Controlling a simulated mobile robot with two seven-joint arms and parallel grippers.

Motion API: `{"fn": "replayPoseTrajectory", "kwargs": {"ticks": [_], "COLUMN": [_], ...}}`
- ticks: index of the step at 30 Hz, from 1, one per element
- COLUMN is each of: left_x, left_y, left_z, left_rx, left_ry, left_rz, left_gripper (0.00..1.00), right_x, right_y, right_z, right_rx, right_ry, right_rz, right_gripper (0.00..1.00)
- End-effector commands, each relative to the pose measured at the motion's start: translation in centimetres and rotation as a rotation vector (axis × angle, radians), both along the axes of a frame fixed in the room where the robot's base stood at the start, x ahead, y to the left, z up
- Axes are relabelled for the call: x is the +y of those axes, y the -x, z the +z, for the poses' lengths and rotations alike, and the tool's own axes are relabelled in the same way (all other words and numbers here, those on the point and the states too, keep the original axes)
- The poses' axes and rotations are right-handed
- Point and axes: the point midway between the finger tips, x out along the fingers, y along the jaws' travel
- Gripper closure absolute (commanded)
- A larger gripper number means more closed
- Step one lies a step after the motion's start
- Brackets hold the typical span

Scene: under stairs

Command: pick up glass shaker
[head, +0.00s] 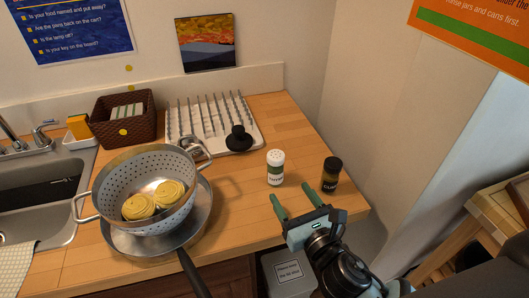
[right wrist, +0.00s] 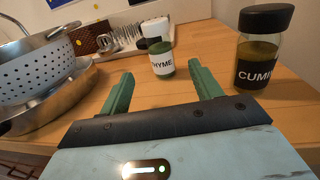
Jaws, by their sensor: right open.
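Two shakers stand upright on the wooden counter. One has a white perforated cap, a white label reading THYME and green contents; this thyme shaker (head: 275,168) also shows in the right wrist view (right wrist: 161,58). The other, a clear-looking cumin shaker (head: 330,175) with a black cap and black label, stands to its right, also in the right wrist view (right wrist: 258,58). My right gripper (head: 294,200) is open and empty at the counter's front edge, its fingers pointing toward the thyme shaker, apart from both shakers. In the right wrist view the thyme shaker shows beyond the finger gap (right wrist: 160,75). My left gripper is out of view.
A colander (head: 115,180) with yellow pasta nests sits in a pan (head: 205,210) at left. A peg drying rack (head: 187,112) with a black object (head: 239,138), and a brown basket (head: 105,130), stand behind. A wall is at right. Counter around the shakers is clear.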

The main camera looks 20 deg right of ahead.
Motion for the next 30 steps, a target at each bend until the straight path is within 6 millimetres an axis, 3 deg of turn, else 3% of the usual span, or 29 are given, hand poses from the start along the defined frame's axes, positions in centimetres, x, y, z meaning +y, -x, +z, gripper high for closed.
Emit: {"fn": "replayPoseTrajectory", "kwargs": {"ticks": [8,21,30], "left_x": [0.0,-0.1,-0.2], "left_y": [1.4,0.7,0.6], "left_z": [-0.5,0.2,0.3], "left_rx": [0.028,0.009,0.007], "left_ry": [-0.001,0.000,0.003], "left_rz": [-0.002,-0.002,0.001], "left_gripper": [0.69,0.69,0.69], "right_x": [0.0,0.9,1.0], "right_y": [-0.2,-6.1,-6.9], "right_z": [-0.1,0.0,-0.2], "right_rx": [0.002,0.000,0.002], "right_ry": [-0.002,-0.003,-0.003], "right_rz": [0.000,-0.001,0.000], "right_gripper": [0.36,0.36,0.36]}}
